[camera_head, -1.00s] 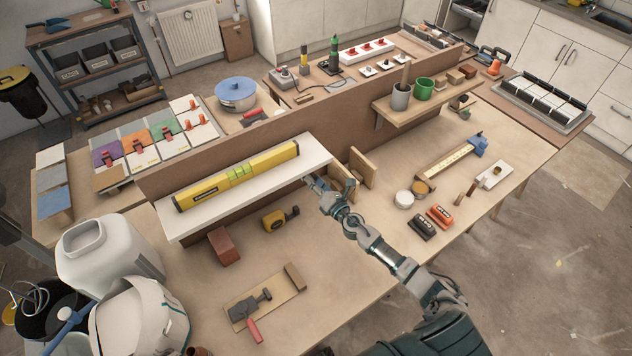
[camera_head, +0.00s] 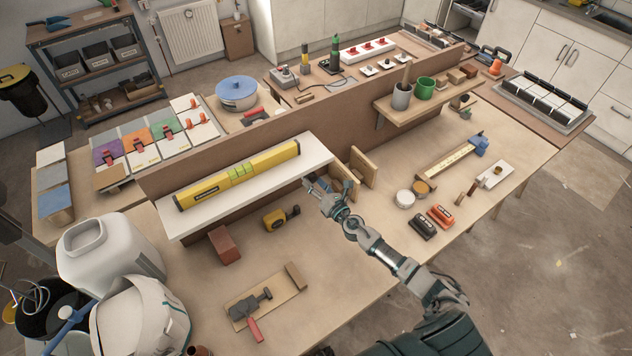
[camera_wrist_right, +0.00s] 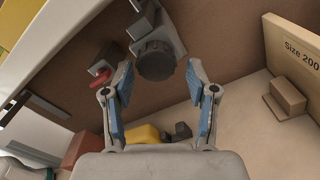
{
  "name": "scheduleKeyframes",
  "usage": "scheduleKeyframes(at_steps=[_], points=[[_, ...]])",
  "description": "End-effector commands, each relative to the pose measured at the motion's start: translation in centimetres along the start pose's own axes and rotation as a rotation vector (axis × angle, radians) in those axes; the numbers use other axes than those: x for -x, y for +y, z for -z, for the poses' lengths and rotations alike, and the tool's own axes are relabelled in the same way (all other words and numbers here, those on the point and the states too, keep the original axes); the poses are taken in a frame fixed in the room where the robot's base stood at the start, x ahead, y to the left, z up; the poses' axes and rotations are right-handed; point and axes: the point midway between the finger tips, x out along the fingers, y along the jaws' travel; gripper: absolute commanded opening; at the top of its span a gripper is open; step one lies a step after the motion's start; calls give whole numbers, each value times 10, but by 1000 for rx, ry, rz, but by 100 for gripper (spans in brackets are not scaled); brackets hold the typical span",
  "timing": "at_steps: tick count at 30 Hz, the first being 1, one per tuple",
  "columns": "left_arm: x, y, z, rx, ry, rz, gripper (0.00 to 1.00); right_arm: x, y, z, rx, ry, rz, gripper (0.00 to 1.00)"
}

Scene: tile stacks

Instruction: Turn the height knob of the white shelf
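The white shelf (camera_head: 250,192) stands against the brown panel and carries a yellow spirit level (camera_head: 237,176). In the right wrist view, a dark round knob (camera_wrist_right: 156,60) sits on a grey bracket beside the shelf's pale edge (camera_wrist_right: 45,50). My right gripper (camera_wrist_right: 160,72) is open, with one blue-padded finger on each side of the knob and visible gaps between. How deep the knob lies between the fingers is unclear. In the head view, my right gripper (camera_head: 310,186) is at the shelf's right end, and the knob is hidden. My left gripper is out of view.
A wooden board marked "Size 200" (camera_wrist_right: 292,55) stands right of the gripper, with a small block (camera_wrist_right: 287,94). A yellow tape measure (camera_head: 274,219) and a red-brown block (camera_head: 224,245) lie below the shelf.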

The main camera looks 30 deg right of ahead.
Motion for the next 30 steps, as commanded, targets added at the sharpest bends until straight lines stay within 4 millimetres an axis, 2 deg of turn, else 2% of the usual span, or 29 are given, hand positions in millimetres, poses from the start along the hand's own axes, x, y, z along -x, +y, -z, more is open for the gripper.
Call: scheduleKeyframes(at_steps=[8, 11, 14, 24, 30], points=[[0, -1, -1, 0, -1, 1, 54, -1, 2, -7, 1, -12, -2, 64], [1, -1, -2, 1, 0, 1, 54, 5, 1, -7, 1, -12, -1, 64], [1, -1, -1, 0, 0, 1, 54, 19, 0, -6, 1, -10, 0, 64], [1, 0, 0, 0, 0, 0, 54, 91, -1, -3, 0, -6, 0, 64], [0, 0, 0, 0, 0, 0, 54, 113, -1, -2, -1, -7, 0, 64]])
